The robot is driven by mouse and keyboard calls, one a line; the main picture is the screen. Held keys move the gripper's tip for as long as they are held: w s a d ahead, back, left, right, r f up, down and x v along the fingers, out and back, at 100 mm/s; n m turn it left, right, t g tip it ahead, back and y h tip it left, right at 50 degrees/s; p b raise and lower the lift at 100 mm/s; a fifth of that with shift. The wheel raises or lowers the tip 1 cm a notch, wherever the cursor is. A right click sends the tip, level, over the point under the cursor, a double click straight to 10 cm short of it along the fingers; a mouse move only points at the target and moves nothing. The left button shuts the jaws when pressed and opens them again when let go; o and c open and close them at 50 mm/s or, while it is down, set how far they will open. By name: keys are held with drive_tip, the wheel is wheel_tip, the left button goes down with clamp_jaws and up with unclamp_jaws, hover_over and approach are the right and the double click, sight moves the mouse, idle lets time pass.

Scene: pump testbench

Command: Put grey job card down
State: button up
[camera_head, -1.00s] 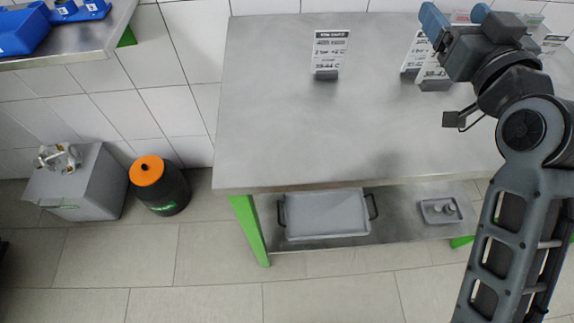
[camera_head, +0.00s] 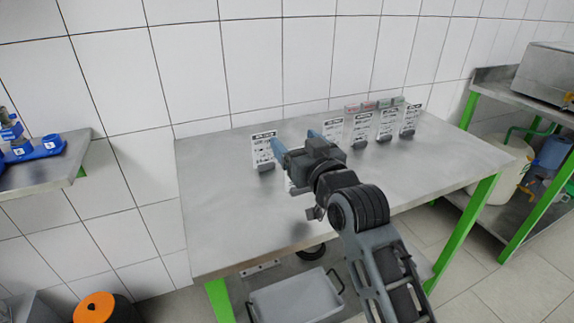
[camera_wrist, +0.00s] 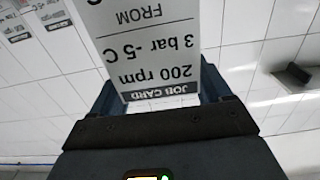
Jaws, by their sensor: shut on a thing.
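My gripper (camera_head: 297,141) is over the left part of the steel table, its blue fingers pointing toward the back wall. In the wrist view it is shut on the grey job card (camera_wrist: 155,45), a white card with a dark grey header reading "JOB CARD", "200 rpm" and "3 bar -5 C", upside down in that view. In the head view my gripper and arm hide most of this card. Whether its lower edge touches the table cannot be told. A standing card (camera_head: 263,148) in a grey holder is just left of my gripper.
The steel table (camera_head: 225,215) has bare room at the left and front. A tiled wall (camera_head: 190,60) closes the back. A grey tray (camera_head: 295,300) is below.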

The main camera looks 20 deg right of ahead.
drive_tip(key=shift+w+a+f, duration=0.15)
drive_tip(key=shift+a+f, duration=0.15)
drive_tip(key=shift+f, duration=0.55)
drive_tip(key=shift+w+a+f, duration=0.1)
drive_tip(key=shift+a+f, duration=0.15)
drive_tip(key=shift+f, duration=0.6)
drive_tip(key=shift+w+a+f, duration=0.15)
drive_tip(key=shift+a+f, duration=0.15)
drive_tip(key=shift+f, duration=0.55)
drive_tip(key=shift+f, duration=0.15)
drive_tip(key=o, duration=1.3)
drive_tip(key=shift+c, duration=0.2)
drive_tip(key=s, duration=1.2)
drive_tip(key=shift+b, duration=0.4)
